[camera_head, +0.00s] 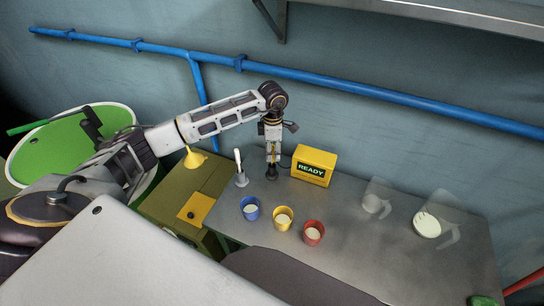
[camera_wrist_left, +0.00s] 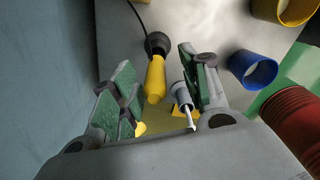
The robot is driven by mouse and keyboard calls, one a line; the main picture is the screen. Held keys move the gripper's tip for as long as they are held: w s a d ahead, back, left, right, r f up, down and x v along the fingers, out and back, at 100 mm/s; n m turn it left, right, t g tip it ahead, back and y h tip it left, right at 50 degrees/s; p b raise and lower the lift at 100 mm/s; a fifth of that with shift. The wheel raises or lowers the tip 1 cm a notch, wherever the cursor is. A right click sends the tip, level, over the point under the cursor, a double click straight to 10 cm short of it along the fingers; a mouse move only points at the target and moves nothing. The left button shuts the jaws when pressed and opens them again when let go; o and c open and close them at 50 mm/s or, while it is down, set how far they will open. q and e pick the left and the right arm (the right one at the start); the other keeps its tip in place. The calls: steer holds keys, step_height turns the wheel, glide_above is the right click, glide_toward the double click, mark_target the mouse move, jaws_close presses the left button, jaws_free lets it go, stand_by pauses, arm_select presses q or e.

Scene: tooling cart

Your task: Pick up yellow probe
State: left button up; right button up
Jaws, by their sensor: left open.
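In the left wrist view the yellow probe (camera_wrist_left: 155,80) lies between the two green-padded fingers. My left gripper (camera_head: 273,148) is open and points down over the probe. Its fingers (camera_wrist_left: 157,64) are on either side of the probe, with visible gaps. In the head view the gripper partly hides the probe. My right gripper is not in view.
A white upright tool (camera_head: 239,164) stands close left of the probe. A yellow READY box (camera_head: 314,165) is close right. Blue (camera_head: 250,209), yellow (camera_head: 284,218) and red (camera_head: 313,232) cups stand in front. Clear jugs (camera_head: 428,224) are at right. A cable runs from the probe base.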

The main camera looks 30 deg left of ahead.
arm_select(q)
steer(key=shift+w+a+f+p, duration=0.15)
steer(key=shift+f+p, duration=0.15)
steer(key=shift+f, duration=0.8)
steer(key=shift+w+f+p, duration=0.1)
steer(key=shift+f+p, duration=0.15)
steer(key=shift+f, duration=0.8)
jaws_close()
